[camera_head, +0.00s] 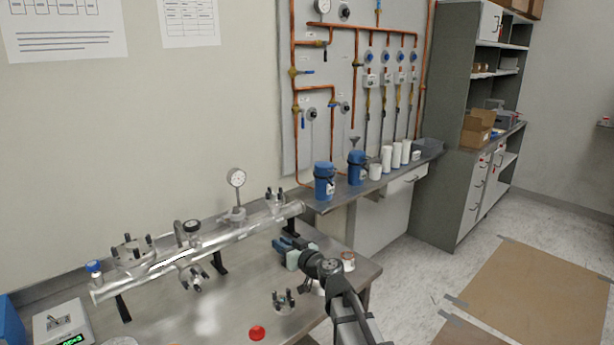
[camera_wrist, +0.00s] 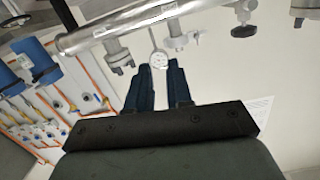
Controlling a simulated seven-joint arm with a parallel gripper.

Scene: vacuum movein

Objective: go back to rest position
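My gripper (camera_head: 283,248) is above the right part of the metal bench, in front of the right end of the steel vacuum tube (camera_head: 200,252). In the wrist view my gripper (camera_wrist: 158,64) shows two dark blue fingers with a narrow gap between them, and I see nothing held there. The tube also crosses the top of the wrist view (camera_wrist: 120,25), beyond the fingertips. The round gauge (camera_head: 236,178) stands up behind the tube. In the wrist view the gauge (camera_wrist: 159,60) appears between the fingertips, farther off.
A red disc (camera_head: 257,333) and a small flanged part (camera_head: 284,299) are on the bench. A reddish-topped piece (camera_head: 348,261) stands right of my wrist. A scale (camera_head: 61,326) is at the left. Blue flasks (camera_head: 324,182) and white containers line the back shelf.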

